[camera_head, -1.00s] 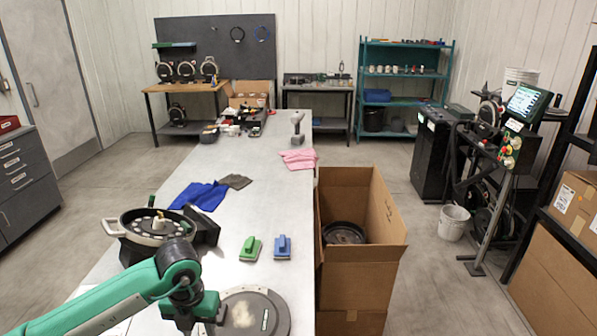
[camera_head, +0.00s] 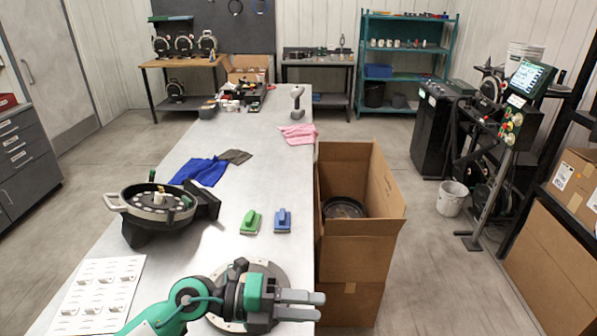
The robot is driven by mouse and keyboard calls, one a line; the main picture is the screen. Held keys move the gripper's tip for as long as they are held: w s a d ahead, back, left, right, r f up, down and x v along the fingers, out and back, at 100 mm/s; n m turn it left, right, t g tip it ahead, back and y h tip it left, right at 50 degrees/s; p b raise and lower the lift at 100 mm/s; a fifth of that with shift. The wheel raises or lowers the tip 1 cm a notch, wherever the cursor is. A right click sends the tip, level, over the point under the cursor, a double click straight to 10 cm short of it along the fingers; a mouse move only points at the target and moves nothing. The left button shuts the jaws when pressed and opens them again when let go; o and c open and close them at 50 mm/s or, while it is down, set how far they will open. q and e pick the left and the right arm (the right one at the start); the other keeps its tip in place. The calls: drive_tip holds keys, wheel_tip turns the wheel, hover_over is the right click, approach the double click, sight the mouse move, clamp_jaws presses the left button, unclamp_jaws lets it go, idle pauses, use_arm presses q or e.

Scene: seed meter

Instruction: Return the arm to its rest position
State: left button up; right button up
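My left arm comes in at the bottom, green and dark grey. My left gripper (camera_head: 306,306) points right over the front edge area of the grey table (camera_head: 262,150). Its two grey fingers lie side by side with a narrow gap, and nothing shows between them. A round grey disc (camera_head: 215,318) lies on the table beneath the gripper and is partly hidden by it. The seed meter housing (camera_head: 150,228), round and dark with a pale rim and handle, stands apart from the gripper at the left. My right gripper is not in view.
A green brush (camera_head: 250,222) and a blue brush (camera_head: 282,220) lie beyond the gripper. An open cardboard box (camera_head: 350,250) stands against the table's right side. A white sheet (camera_head: 97,295) lies front left. A blue cloth (camera_head: 200,171) lies farther back.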

use_arm(q)
wheel_tip(320, 180, up, 6)
drive_tip(key=w+n+t+h, duration=0.1)
drive_tip(key=n+t+h, duration=0.3)
drive_tip(key=w+a+n+t+y, duration=0.6)
drive_tip(key=a+n+t+y, duration=0.35)
drive_tip(key=n+t, duration=0.7)
drive_tip(key=s+a+f+n+g+y, duration=0.4)
drive_tip(key=a+f+n+g+y, duration=0.2)
drive_tip(key=a+f+n+y, duration=0.85)
drive_tip(key=s+f+g+h, duration=0.3)
drive_tip(key=s+f+g, duration=0.95)
drive_tip(key=s, duration=0.65)
wheel_tip(320, 180, down, 33)
drive_tip(key=s+a+f, duration=0.1)
drive_tip(key=s+f, duration=0.8)
drive_tip(key=s+a+f+g, duration=0.1)
drive_tip(key=s+a+f, duration=0.1)
drive_tip(key=s+f, duration=0.8)
drive_tip(key=shift+s+a+m, duration=0.25)
drive_tip(key=shift+s+m, duration=0.05)
drive_tip(key=shift+m, duration=0.1)
